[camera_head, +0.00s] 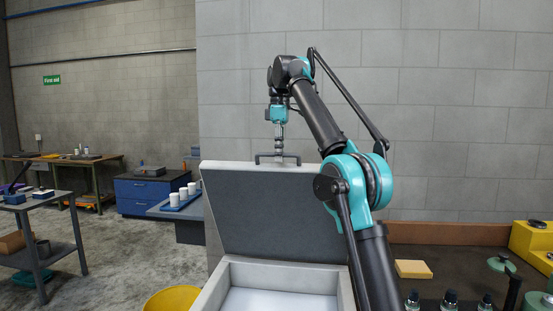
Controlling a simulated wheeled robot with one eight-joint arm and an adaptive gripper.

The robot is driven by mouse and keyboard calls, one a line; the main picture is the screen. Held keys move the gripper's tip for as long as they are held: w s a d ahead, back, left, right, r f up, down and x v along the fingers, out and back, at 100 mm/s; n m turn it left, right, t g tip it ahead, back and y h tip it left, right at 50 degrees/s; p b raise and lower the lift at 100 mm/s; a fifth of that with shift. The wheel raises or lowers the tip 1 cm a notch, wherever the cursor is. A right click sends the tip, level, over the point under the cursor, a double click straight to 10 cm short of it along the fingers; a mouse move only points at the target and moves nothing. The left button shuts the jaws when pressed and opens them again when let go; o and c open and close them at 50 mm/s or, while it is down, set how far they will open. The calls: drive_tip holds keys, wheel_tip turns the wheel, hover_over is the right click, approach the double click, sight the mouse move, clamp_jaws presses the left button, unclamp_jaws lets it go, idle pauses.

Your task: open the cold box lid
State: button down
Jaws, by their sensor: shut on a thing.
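The cold box (212,290) is a pale box at the bottom middle, with a whitish interior showing. Its lid (265,215) is raised and stands steeply up at the back of the box, grey inner face toward me. A dark bar handle (262,158) shows at the lid's top edge. My gripper (279,150) is at the handle and shut on it, pointing down from the arm. The fingertips are small and partly hidden against the handle. My arm covers the right edge of the lid and box.
Bottles (449,299) stand at the lower right near a yellow sponge-like block (413,269). A yellow round container (172,299) is left of the box. A bench with white cups (184,194) stands behind left. Open floor lies at left.

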drive_tip(key=shift+w+r, duration=0.1)
drive_tip(key=shift+w, duration=0.3)
drive_tip(key=shift+a, duration=0.1)
drive_tip(key=c, duration=1.5)
unclamp_jaws()
drive_tip(key=shift+c, duration=0.2)
drive_tip(key=shift+s, duration=0.15)
